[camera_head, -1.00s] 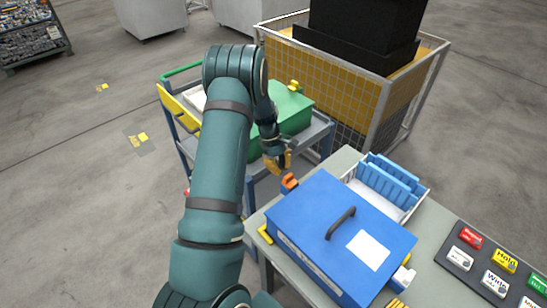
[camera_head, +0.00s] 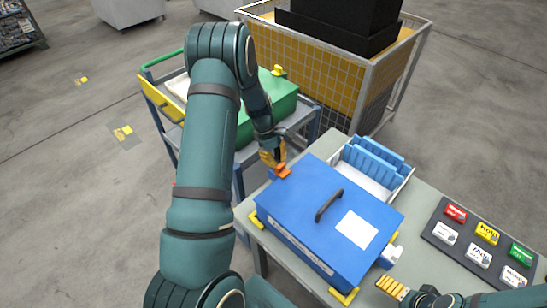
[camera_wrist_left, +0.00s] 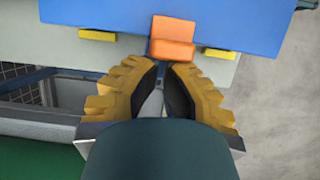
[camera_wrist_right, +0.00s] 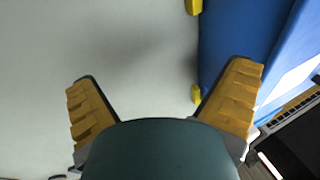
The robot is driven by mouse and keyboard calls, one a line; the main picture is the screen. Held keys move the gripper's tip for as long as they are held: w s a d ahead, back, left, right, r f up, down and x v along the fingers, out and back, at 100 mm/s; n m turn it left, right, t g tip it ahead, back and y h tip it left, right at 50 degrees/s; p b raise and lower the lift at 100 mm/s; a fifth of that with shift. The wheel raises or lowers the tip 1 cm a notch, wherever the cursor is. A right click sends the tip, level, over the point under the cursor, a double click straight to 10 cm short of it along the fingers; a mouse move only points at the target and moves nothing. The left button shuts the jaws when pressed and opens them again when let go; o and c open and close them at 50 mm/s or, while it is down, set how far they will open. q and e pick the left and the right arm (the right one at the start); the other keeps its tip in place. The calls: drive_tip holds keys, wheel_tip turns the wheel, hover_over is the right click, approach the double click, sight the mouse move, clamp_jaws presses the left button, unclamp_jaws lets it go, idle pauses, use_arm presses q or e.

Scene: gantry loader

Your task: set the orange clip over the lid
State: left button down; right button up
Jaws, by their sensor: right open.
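The blue lid (camera_head: 300,215) with a dark handle lies flat on the case at the table's left. The orange clip (camera_head: 282,172) sits at the lid's far left edge. In the left wrist view the clip (camera_wrist_left: 172,38) lies partly over the blue lid (camera_wrist_left: 235,22) and partly over its edge. My left gripper (camera_head: 275,160) is at the clip, its fingers drawn together with only a narrow gap. Its fingertips (camera_wrist_left: 163,66) end right at the clip's near end; contact is unclear. My right gripper (camera_wrist_right: 168,88) is open and empty above the table, beside the case.
Yellow corner stops (camera_head: 256,222) surround the case. A white bin of blue parts (camera_head: 370,165) stands behind it. A dark board with labelled blocks (camera_head: 480,240) lies to the right. A cart with a green box (camera_head: 275,100) and a mesh cage (camera_head: 340,75) stand beyond.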

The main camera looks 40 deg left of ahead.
use_arm(q)
drive_tip(key=v, duration=1.2)
idle(0.5)
